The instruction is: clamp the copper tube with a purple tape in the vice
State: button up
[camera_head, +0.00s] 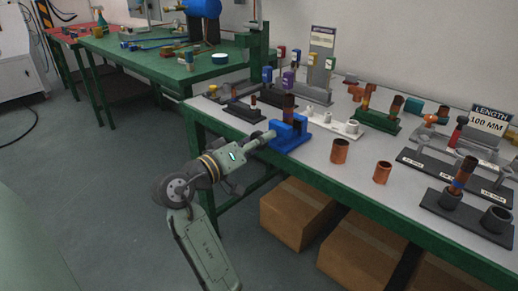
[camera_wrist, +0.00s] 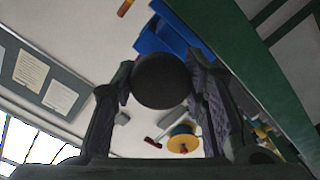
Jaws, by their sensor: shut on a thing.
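The blue vice (camera_head: 290,136) stands at the front edge of the grey table. A dark copper tube (camera_head: 288,103) stands upright at the vice, seemingly between its jaws; its tape colour is too small to tell, and I cannot tell how tightly it is held. My gripper (camera_head: 263,137) is at the near left side of the vice. In the wrist view my gripper (camera_wrist: 160,95) is shut on a dark round knob (camera_wrist: 162,82), which looks like the vice handle. The blue vice body (camera_wrist: 163,37) shows just behind it.
Two loose copper fittings (camera_head: 339,151) stand near the table's front edge. A dark holder (camera_head: 440,208) with another banded tube stands at the right. Cardboard boxes (camera_head: 296,212) lie beneath the table.

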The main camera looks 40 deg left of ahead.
jog(key=m+b, duration=0.1)
jog(key=m, duration=0.1)
jog(key=m+b, duration=0.4)
jog(key=shift+f+m, duration=0.3)
jog(key=m+b, duration=0.4)
jog(key=shift+r+m, duration=0.2)
jog(key=shift+m, duration=0.1)
jog(key=shift+r, duration=0.1)
jog(key=o, duration=1.2)
jog(key=s, duration=0.8)
jog(key=s+a, duration=0.1)
jog(key=s, duration=0.3)
